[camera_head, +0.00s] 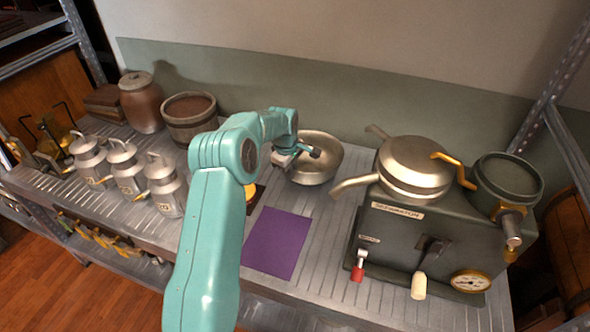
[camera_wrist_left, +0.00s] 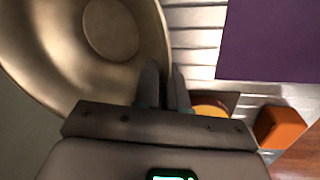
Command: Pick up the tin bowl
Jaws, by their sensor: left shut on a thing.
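The tin bowl (camera_head: 322,166) is a round, shiny metal bowl at the back of the metal shelf, left of the separator machine. My left gripper (camera_head: 300,157) is at the bowl's near left rim, its arm coming in from the lower left. In the left wrist view the bowl (camera_wrist_left: 62,50) fills the upper left. There the two fingers of my left gripper (camera_wrist_left: 165,90) are close together, with the bowl's rim between them. Whether the bowl is clear of the shelf I cannot tell. My right gripper is not in view.
A purple mat (camera_head: 277,243) lies in front of the bowl. The separator machine (camera_head: 430,250) with its metal pan and spouts stands to the right. Several milk cans (camera_head: 127,172), a wooden tub (camera_head: 190,116) and a brown jar (camera_head: 141,102) stand to the left.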

